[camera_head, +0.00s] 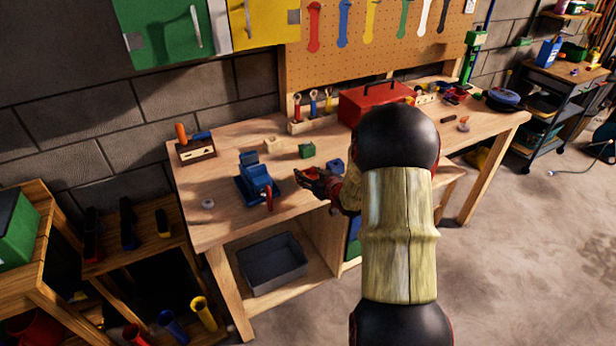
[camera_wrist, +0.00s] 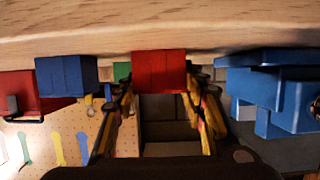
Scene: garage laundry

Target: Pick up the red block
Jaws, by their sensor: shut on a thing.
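The red block (camera_wrist: 158,70) sits between the two fingertips of my gripper (camera_wrist: 160,92) in the wrist view, where the scene appears upside down. My gripper is shut on it. In the head view my gripper (camera_head: 312,181) is low over the front part of the wooden workbench (camera_head: 225,220), right of the blue vise (camera_head: 257,183). There the block cannot be told apart clearly from the dark and reddish fingers. In the wrist view the block is close to the bench top (camera_wrist: 160,30); I cannot tell whether it touches it.
A blue block (camera_head: 335,165) and a green block (camera_head: 306,151) lie close behind my gripper, with a tan block (camera_head: 271,142) farther left. A red toolbox (camera_head: 375,100) stands at the back. A grey bin (camera_head: 273,265) sits on the lower shelf. The bench's front left is mostly clear.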

